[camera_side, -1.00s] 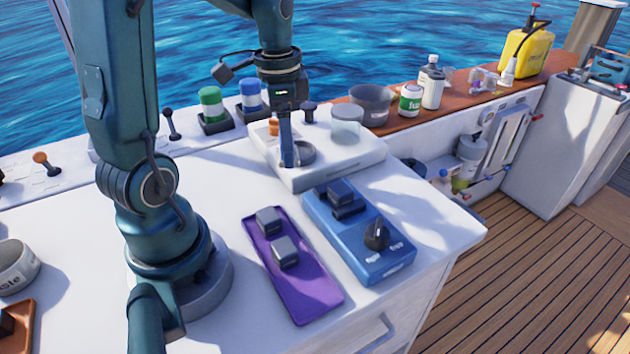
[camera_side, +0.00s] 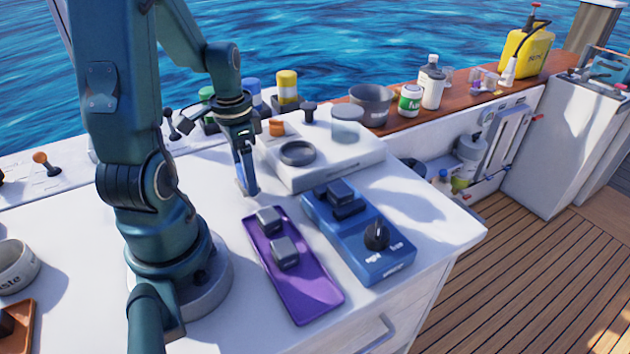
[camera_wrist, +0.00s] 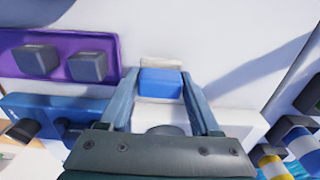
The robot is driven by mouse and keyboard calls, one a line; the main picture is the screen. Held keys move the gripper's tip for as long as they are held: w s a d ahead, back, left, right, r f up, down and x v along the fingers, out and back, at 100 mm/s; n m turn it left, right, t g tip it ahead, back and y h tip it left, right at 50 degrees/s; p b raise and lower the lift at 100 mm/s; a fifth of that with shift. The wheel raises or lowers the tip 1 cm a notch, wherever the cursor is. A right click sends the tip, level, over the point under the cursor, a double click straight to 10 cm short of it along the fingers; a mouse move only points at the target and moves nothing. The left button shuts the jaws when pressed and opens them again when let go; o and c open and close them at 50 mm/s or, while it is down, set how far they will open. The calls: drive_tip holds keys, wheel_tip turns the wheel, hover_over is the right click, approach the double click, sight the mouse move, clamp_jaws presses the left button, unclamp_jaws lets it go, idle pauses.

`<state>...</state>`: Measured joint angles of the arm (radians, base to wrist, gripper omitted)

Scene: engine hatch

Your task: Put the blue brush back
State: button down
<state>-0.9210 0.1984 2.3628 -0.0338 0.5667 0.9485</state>
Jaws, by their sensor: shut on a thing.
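My gripper (camera_side: 246,188) is shut on the blue brush (camera_wrist: 160,84). In the wrist view the brush sits between the two fingertips, a blue block with a pale strip at its far edge. In the side view it is small and mostly hidden by the fingers, low over the white counter, left of the white raised unit (camera_side: 345,165) and behind the purple tray (camera_side: 308,298). I cannot tell whether it touches the counter. The unit has a dark round ring (camera_side: 298,153) on top.
The purple tray holds two dark grey blocks (camera_side: 285,252). A blue box (camera_side: 385,268) with a black knob stands to its right. Yellow-topped (camera_side: 287,84), blue and green holders stand along the back. A glass jar (camera_side: 347,122) is on the white unit.

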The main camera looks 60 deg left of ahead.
drive_tip(key=shift+f, duration=1.1)
drive_tip(key=shift+f, duration=0.1)
drive_tip(key=shift+c, duration=0.5)
unclamp_jaws()
wheel_tip(320, 180, up, 11)
drive_tip(key=shift+s+r, duration=0.1)
drive_tip(key=shift+r, duration=0.45)
drive_tip(key=d+r+t, duration=0.3)
drive_tip(key=d+t, duration=0.2)
drive_tip(key=d, duration=1.2)
drive_tip(key=shift+w, duration=0.25)
